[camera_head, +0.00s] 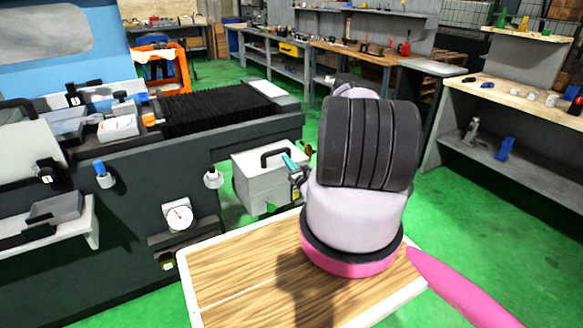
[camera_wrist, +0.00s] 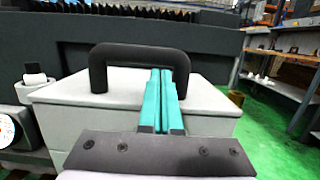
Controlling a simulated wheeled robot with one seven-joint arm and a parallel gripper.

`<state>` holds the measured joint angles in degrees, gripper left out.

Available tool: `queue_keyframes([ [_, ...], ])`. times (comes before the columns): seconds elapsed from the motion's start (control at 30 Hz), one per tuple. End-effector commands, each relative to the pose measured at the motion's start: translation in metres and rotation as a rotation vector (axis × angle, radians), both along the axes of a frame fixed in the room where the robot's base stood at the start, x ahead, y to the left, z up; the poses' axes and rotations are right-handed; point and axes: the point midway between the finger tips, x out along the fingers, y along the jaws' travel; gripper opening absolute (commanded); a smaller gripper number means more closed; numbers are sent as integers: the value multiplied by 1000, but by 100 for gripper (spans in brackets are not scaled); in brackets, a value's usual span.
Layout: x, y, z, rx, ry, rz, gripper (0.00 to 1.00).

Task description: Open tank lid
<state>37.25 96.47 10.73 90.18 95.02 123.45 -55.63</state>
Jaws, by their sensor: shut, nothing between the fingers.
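The tank is a light grey box (camera_head: 262,190) beside the dark grinder body. Its flat lid (camera_head: 248,165) looks closed and carries a black arched handle (camera_head: 275,154). In the wrist view, the handle (camera_wrist: 137,55) stands over the lid (camera_wrist: 120,82). My gripper (camera_head: 290,162) has teal fingers and is at the handle's right side. In the wrist view, the gripper fingers (camera_wrist: 161,85) are together and overlap the handle's right part. Whether they touch the handle I cannot tell. My arm hides the area right of the tank.
The grinder body (camera_head: 130,200) with a gauge (camera_head: 178,216) stands left of the tank. A wooden-topped surface (camera_head: 235,275) lies in front. Workbenches (camera_head: 530,105) stand at the right and back. Green floor (camera_head: 460,200) is clear on the right.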

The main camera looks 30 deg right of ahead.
Motion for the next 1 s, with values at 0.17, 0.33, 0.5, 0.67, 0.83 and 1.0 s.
queue_keyframes([
  [0.17, 5, 0, 1, 0, 0, 0, 0],
  [0.33, 5, 0, 1, 0, 0, 0, 0],
  [0.5, 5, 0, 2, 0, 5, 0, 0],
  [0.67, 6, 0, 11, -1, 37, 1, 0],
  [0.83, 8, 0, 23, -4, 92, 1, 0],
  [1.0, 13, 1, 48, -11, 199, 3, 0],
])
